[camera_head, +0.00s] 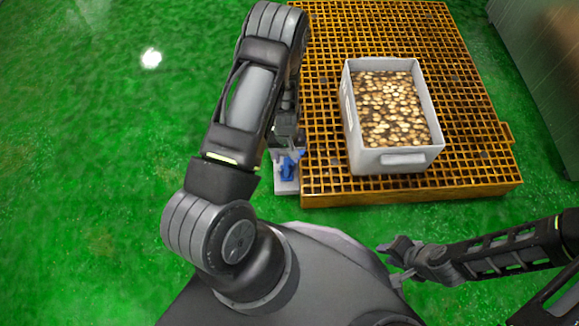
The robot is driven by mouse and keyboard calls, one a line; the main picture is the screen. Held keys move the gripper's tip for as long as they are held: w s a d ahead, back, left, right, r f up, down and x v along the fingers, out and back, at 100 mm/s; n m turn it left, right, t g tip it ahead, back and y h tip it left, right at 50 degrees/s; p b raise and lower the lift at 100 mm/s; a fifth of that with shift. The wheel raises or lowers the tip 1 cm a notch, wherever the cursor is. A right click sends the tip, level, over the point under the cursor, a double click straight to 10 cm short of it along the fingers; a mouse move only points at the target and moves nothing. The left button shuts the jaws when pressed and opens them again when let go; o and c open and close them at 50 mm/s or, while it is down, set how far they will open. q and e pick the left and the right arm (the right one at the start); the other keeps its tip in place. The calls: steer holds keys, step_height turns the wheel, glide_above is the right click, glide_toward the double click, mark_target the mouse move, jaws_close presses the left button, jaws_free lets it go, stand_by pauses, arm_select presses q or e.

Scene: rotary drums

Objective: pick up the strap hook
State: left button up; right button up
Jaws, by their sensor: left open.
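A small blue object (288,168), which looks like the strap hook, sits on a pale grey plate (286,187) beside the left edge of the orange grating; its exact shape is too small to tell. My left gripper (290,144) is open and points down just above and behind the blue object, partly hidden by my own arm. I cannot tell whether its fingers touch the object. My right gripper (393,262) is low at the right, well apart from the blue object; its fingers are too small to judge.
An orange grated platform (470,110) fills the upper right. A light grey bin (395,160) full of small tan pieces stands on it. A grey metal cabinet (545,60) stands at the far right. The green floor (90,130) is clear at left.

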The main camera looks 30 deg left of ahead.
mark_target(286, 163)
arm_select(q)
steer(key=shift+f+b, duration=0.55)
steer(key=shift+f, duration=0.7)
step_height(286, 163, down, 4)
steer(key=b, duration=0.2)
steer(key=shift+s+f+b, duration=0.1)
steer(key=shift+f+b, duration=0.05)
steer(key=shift+b, duration=0.15)
steer(key=shift+f, duration=0.5)
jaws_close()
